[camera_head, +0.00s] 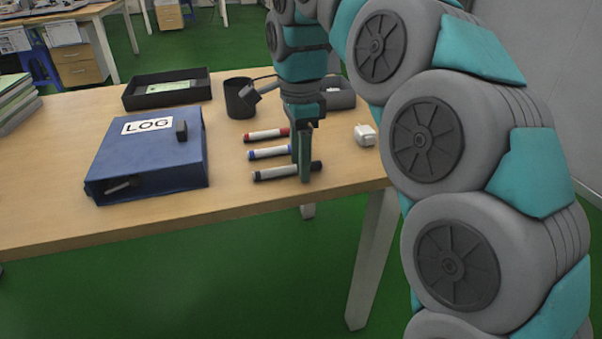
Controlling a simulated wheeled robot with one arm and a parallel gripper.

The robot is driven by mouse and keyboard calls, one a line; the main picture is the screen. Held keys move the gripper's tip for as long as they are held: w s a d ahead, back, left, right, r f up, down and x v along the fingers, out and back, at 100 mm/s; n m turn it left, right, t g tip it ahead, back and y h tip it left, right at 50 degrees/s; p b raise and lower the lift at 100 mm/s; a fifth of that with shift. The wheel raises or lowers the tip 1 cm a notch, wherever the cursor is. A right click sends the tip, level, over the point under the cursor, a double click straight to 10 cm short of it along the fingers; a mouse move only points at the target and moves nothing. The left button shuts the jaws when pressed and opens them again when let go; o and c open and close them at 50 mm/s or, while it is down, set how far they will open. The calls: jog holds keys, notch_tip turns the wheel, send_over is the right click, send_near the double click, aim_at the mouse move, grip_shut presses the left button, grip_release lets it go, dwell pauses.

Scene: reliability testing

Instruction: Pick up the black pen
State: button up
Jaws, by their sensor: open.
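The black pen (275,173) lies on the wooden table near its front edge. It is a white marker with black ends. A blue pen (267,153) and a red pen (265,135) lie behind it, roughly parallel. My gripper (304,170) points down over the right part of the black pen. Its near finger crosses in front of the pen and hides part of it. The gripper is open. I cannot tell whether a finger touches the pen.
A black cup (239,98), a black tray (135,98) and a dark holder (340,96) are behind. A white plug-like object (365,135) lies to the right.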

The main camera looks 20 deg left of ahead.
grip_shut()
dwell(0.5)
